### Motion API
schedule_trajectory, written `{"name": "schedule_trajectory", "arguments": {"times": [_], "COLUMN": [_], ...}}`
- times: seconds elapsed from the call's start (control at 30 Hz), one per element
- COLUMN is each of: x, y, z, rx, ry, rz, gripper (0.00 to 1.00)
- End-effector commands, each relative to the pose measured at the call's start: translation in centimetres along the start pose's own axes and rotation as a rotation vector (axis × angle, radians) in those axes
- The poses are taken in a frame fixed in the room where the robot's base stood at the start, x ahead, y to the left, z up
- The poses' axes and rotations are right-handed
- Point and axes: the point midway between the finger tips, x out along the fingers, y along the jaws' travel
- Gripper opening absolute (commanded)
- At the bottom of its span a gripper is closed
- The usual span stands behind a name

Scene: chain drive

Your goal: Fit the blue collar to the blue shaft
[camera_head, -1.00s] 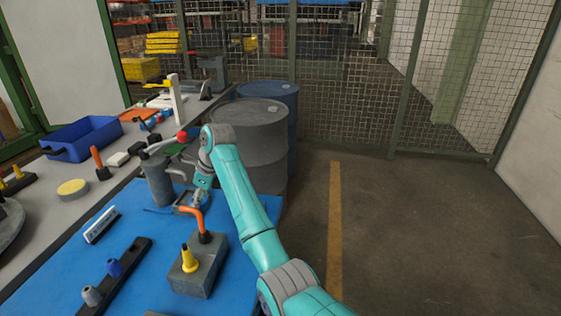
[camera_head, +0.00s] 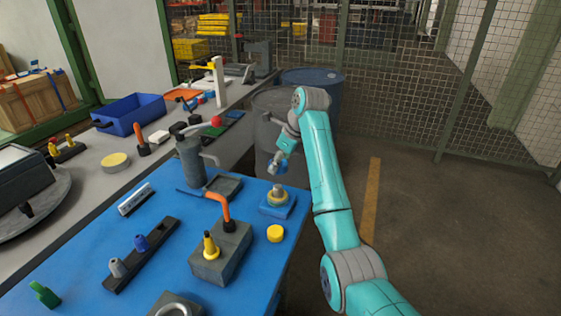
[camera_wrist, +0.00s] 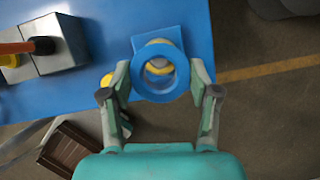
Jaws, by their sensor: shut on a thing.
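My gripper (camera_head: 276,165) is shut on the blue collar (camera_head: 282,170), a ring held in the air. In the wrist view the fingers (camera_wrist: 161,80) grip the collar (camera_wrist: 146,88) from both sides. Below it, a stubby shaft with a grey top and yellowish band (camera_head: 277,193) stands on a square blue base (camera_head: 274,210) at the right of the blue table. In the head view the collar is above this shaft and apart from it. In the wrist view the shaft's top (camera_wrist: 158,67) shows through the collar's hole, a little above its centre.
A yellow disc (camera_head: 275,233) lies near the blue base. A grey block (camera_head: 224,260) with a yellow cone and orange-handled tool stands to the left. A grey cylinder (camera_head: 191,160) with a lever is behind. A dark rail (camera_head: 147,262) holds two stubs.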

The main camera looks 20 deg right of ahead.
Motion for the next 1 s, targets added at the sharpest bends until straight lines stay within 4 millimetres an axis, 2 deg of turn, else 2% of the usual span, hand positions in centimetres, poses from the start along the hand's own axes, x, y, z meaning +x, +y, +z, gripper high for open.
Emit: {"name": "schedule_trajectory", "arguments": {"times": [0.7,1.0], "x": [4.6,5.0], "y": [0.0,0.0], "z": [-1.9,-2.1], "rx": [0.000,-0.001], "ry": [-0.001,-0.001], "rz": [0.000,-0.001], "gripper": [0.06,0.06]}}
